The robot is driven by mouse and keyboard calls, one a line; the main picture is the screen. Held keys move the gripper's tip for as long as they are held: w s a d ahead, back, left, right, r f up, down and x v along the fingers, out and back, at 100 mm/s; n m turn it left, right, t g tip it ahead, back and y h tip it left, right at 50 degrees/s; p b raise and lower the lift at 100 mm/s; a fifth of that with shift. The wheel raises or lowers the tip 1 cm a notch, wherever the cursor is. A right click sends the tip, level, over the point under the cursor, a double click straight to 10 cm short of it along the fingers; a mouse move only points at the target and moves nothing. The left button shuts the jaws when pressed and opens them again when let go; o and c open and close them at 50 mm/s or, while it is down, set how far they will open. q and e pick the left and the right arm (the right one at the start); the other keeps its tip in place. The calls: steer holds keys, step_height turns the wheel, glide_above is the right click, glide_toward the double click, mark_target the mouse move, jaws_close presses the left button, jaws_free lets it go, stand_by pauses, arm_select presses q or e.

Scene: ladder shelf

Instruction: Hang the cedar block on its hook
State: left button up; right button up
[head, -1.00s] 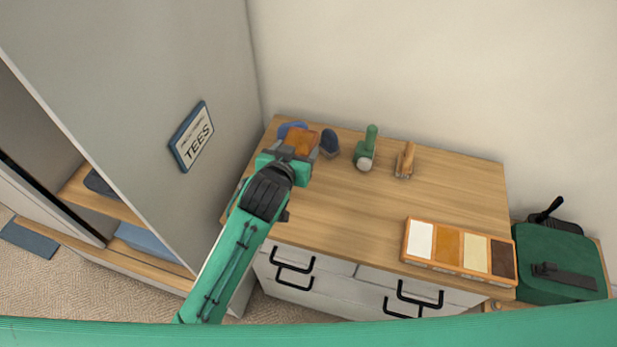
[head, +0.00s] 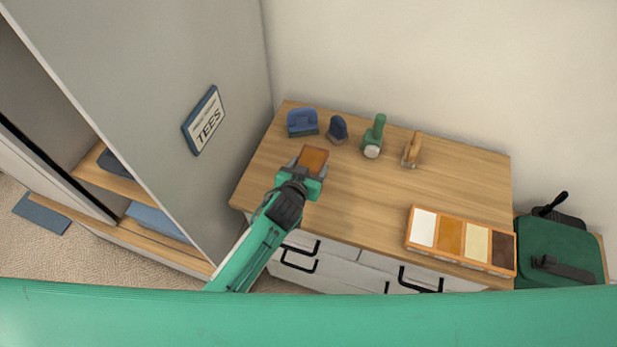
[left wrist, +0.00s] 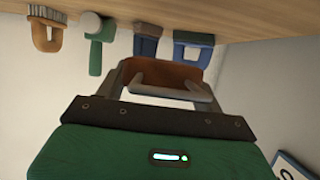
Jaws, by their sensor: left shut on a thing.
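The cedar block (head: 313,158) is a reddish-brown block held in my left gripper (head: 307,169), above the left part of the wooden dresser top. In the left wrist view the block (left wrist: 163,72) sits between the two grey fingers (left wrist: 170,88), which are shut on it. I cannot make out a hook for it in either view. My right gripper is not in view.
On the dresser top (head: 440,195) stand a blue holder (head: 302,122), a dark blue brush (head: 337,129), a green roller-like item (head: 374,137) and a wooden brush (head: 411,150). A sample tray (head: 409,238) lies front right. A grey cabinet side (head: 150,60) with a TEES sign (head: 205,121) rises at left.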

arm_select(q)
step_height(320, 180, down, 3)
steer(key=shift+r, duration=0.1)
step_height(320, 180, down, 4)
steer(key=shift+r+p, duration=0.1)
steer(key=shift+p, duration=0.3)
steer(key=shift+f, duration=0.2)
steer(key=shift+f, duration=0.15)
steer(key=o, duration=1)
steer(key=shift+o, duration=0.2)
